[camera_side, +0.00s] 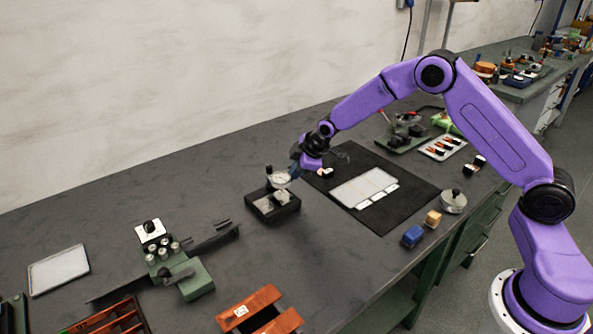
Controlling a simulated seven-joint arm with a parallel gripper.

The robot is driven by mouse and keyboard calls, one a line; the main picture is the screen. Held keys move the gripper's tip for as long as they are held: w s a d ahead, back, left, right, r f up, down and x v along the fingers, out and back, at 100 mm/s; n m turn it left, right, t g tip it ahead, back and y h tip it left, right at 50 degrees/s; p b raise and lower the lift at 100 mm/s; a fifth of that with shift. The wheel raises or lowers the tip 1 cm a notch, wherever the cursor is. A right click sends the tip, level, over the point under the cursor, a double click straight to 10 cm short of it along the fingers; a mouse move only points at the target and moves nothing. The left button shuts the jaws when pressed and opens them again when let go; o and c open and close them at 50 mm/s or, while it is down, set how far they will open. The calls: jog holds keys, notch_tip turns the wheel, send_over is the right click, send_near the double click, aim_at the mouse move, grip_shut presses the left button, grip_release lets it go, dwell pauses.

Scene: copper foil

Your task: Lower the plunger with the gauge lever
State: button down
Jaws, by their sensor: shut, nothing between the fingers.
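The dial gauge (280,178) has a pale round face and stands on a dark block-shaped base (272,207) near the middle of the bench. My gripper (296,170) is at the upper right of the gauge, close beside its dial. The fingers are shut with nothing held. I cannot tell whether the fingertips touch the gauge. The lever and the plunger are too small to make out, and part of the gauge's right side is hidden by my gripper.
A black mat (400,212) with a white plate (362,187) lies to the right. Blue (412,236) and yellow (433,218) blocks and a round metal piece (453,201) sit by the front edge. A green fixture (186,275) and orange blocks (250,306) stand at lower left.

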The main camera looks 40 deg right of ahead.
jog(key=shift+w+d+n+y, duration=0.3)
jog(key=shift+w+n, duration=0.05)
jog(key=shift+n, duration=0.25)
dwell(0.3)
jog(key=shift+w, duration=0.1)
jog(key=shift+w+d+n+g+y, duration=0.25)
jog(key=shift+w+n+y, duration=0.2)
jog(key=shift+n, duration=0.45)
jog(key=shift+w+d+n+g+y, duration=0.3)
jog(key=shift+w+n, duration=0.25)
jog(key=shift+n, duration=0.35)
jog(key=w+n+g+y, duration=0.1)
jog(key=n, duration=0.1)
jog(key=shift+w+n, duration=0.3)
jog(key=shift+w, duration=0.05)
jog(key=w+n+g+y, duration=0.1)
jog(key=n, duration=0.1)
jog(key=shift+w+n, duration=0.3)
jog(key=shift+w, duration=0.05)
jog(key=shift+w+a, duration=0.1)
jog(key=shift+w, duration=0.35)
jog(key=v, duration=1)
jog(key=shift+w, duration=0.15)
